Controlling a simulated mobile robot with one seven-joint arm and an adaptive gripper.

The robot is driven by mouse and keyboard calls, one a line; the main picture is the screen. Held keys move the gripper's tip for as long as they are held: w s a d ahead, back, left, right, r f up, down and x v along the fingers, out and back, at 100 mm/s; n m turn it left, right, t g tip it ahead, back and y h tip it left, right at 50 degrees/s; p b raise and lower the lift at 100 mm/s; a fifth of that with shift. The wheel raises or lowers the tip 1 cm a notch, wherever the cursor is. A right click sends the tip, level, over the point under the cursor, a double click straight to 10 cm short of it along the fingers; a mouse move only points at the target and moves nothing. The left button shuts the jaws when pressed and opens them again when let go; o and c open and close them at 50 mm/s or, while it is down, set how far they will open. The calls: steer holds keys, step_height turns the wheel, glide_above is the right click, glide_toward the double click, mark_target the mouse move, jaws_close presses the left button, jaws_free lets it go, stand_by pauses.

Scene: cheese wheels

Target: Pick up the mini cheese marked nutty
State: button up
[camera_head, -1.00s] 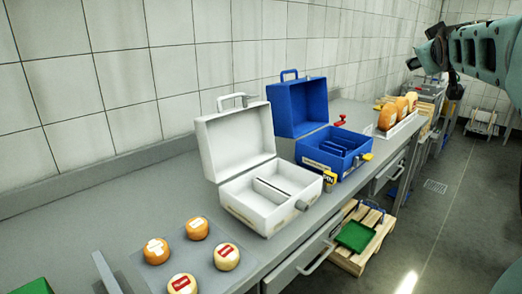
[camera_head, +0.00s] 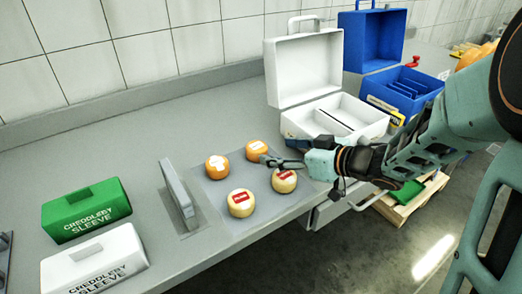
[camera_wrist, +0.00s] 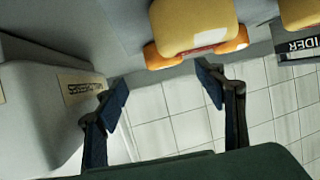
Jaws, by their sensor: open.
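Several mini cheeses lie on a grey mat (camera_head: 213,190) on the counter. Two are orange with pale labels: one left (camera_head: 217,167), one farther back (camera_head: 257,149). Two are pale yellow with red labels: one in front (camera_head: 241,203), one right (camera_head: 284,180). The label words are too small to read, so I cannot tell which is nutty. My gripper (camera_head: 274,161) is open and empty, level with the gap between the back orange and right yellow cheeses.
An open white case (camera_head: 296,125) stands close behind my gripper, with an open blue case (camera_head: 410,92) farther right. A grey upright stand (camera_head: 177,193) is left of the mat. Green (camera_head: 86,210) and white (camera_head: 95,260) sleeve boxes sit at the left.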

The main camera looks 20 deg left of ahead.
mark_target(263, 149)
steer(key=x, duration=0.2)
steer(key=b+x, duration=0.1)
steer(key=x, duration=0.1)
steer(key=b+x, duration=0.1)
steer(key=x, duration=0.2)
steer(key=shift+s+a+f, duration=0.1)
steer(key=shift+s+a, duration=0.05)
steer(key=shift+s, duration=0.2)
steer(key=c, duration=1.3)
steer(key=shift+r, duration=0.2)
